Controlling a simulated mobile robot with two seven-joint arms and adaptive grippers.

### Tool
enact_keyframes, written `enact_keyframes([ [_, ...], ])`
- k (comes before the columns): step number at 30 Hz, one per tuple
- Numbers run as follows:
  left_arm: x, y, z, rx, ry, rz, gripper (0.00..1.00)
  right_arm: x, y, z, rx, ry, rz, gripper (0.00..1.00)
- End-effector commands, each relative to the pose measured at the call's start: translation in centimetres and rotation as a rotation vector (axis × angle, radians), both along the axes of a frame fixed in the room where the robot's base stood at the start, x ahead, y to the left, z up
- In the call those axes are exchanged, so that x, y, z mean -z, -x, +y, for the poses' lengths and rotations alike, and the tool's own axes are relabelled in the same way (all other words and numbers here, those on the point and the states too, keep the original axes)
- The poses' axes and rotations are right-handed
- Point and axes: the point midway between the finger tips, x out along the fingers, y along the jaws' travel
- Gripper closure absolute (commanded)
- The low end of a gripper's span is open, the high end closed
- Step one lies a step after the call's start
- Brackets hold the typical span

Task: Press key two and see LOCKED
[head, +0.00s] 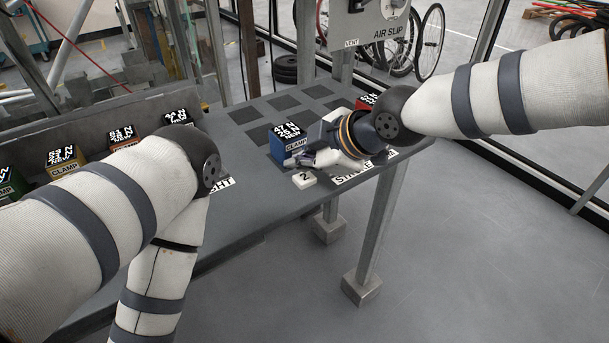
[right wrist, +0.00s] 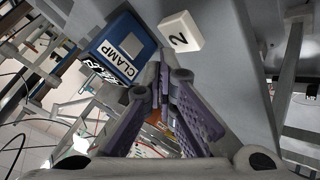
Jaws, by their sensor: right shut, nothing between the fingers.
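Key two is a small white block (head: 304,181) marked "2" near the front edge of the grey table. It also shows in the right wrist view (right wrist: 181,32), just beyond my fingertips. My right gripper (head: 293,161) is shut and empty. Its fingertips are close to key two and beside the blue CLAMP block (head: 289,145); I cannot tell whether they touch either. In the right wrist view the closed fingers (right wrist: 162,75) point between the key and the blue block (right wrist: 126,46). No LOCKED sign shows. My left gripper is out of view.
A red block (head: 366,101) stands partly behind my right wrist. Orange (head: 125,139), yellow (head: 65,163) and green (head: 10,184) blocks line the left side. An AIR SLIP panel (head: 373,25) rises behind the table (head: 240,222). The floor at right is clear.

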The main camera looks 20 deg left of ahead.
Motion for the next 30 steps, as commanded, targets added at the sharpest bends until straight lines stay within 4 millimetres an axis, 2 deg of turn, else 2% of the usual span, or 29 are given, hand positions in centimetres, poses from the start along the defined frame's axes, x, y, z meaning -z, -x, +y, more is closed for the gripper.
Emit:
enact_keyframes([
  [11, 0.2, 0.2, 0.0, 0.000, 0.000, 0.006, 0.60, 0.9, 0.0, 0.0, 0.000, 0.001, 0.002, 1.00],
  [30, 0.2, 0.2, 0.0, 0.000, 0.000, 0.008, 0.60, 1.3, 0.0, 0.0, 0.000, 0.000, 0.000, 1.00],
])
